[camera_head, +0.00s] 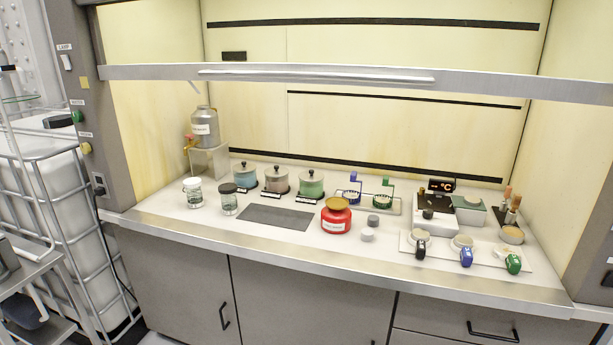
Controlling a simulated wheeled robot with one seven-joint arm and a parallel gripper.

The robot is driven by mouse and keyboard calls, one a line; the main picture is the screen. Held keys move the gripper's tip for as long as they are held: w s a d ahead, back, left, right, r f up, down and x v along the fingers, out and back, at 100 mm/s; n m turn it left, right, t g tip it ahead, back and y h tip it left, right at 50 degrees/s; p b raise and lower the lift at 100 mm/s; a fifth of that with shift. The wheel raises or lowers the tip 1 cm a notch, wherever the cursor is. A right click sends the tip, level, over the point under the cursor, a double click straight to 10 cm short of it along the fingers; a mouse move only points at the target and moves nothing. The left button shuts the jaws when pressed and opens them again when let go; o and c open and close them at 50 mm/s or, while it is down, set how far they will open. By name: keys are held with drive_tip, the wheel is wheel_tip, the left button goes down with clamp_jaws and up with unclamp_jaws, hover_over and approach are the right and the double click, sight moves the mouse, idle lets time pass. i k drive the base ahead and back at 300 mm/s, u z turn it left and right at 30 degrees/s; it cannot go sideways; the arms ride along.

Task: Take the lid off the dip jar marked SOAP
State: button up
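Three dip jars stand in a row at the back middle of the hood's worktop: a blue-grey one (244,178), a pinkish-brown one (277,183) and a green one (311,187). Each has a lid with a dark knob on top, and all three lids look seated. Small label plates sit at the front of the jars. Their writing is too small to read, so I cannot tell which is marked SOAP. My gripper is not in view.
A dark mat (275,217) lies in front of the jars. Two glass jars (228,201) stand left and a red container (336,217) right. The raised sash (350,77) crosses above.

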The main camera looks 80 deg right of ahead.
sight(309, 175)
drive_tip(key=z, duration=0.6)
drive_tip(key=i, duration=1)
drive_tip(key=z, duration=0.9)
